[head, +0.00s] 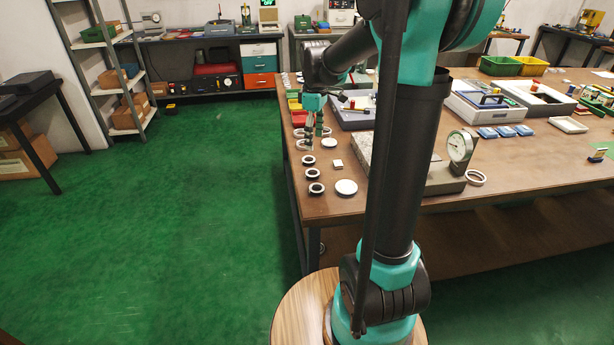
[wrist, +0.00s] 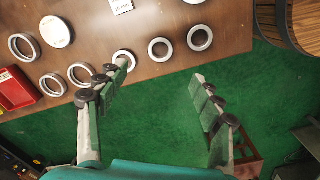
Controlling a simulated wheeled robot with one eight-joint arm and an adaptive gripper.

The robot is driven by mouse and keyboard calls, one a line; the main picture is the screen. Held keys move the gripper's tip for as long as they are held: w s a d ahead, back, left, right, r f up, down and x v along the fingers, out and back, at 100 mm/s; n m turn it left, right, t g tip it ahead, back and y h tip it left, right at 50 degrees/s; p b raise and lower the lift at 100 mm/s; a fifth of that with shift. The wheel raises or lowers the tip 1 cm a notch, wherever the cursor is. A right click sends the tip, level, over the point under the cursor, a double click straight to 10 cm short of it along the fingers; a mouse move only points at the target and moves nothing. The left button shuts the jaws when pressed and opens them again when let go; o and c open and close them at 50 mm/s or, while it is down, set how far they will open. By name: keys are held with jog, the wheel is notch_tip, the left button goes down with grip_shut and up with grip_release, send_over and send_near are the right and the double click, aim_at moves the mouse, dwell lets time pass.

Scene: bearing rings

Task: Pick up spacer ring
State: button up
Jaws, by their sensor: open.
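Several similar rings lie flat on the brown table near its left edge; I cannot tell which is the spacer ring. In the head view, a row runs from a near ring (head: 316,188) through a middle ring (head: 312,173) to a pale ring (head: 304,145). In the wrist view, the row shows as a right ring (wrist: 200,38), a ring beside it (wrist: 159,49), a ring by my left fingertip (wrist: 124,60) and two further left. My gripper (head: 314,140) points down over the far end of the row. Its fingers are spread and empty in the wrist view (wrist: 160,72).
A white disc (head: 346,187) and a small white label (head: 338,164) lie right of the row. A dial gauge (head: 461,147) on a stand is further right. A red box (wrist: 15,88) is at the wrist view's left. The green floor (head: 180,220) is clear.

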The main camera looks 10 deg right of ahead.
send_over(313, 172)
notch_tip(313, 172, down, 7)
jog(key=shift+s+d+f, duration=0.1)
jog(key=shift+d+f, duration=0.05)
jog(key=shift+f, duration=0.05)
jog(key=shift+a+f, duration=0.15)
jog(key=shift+f, duration=1.2)
jog(key=shift+a+f, duration=0.1)
jog(key=shift+f, duration=1.2)
jog(key=c, duration=1.3)
jog(key=shift+r, duration=0.1)
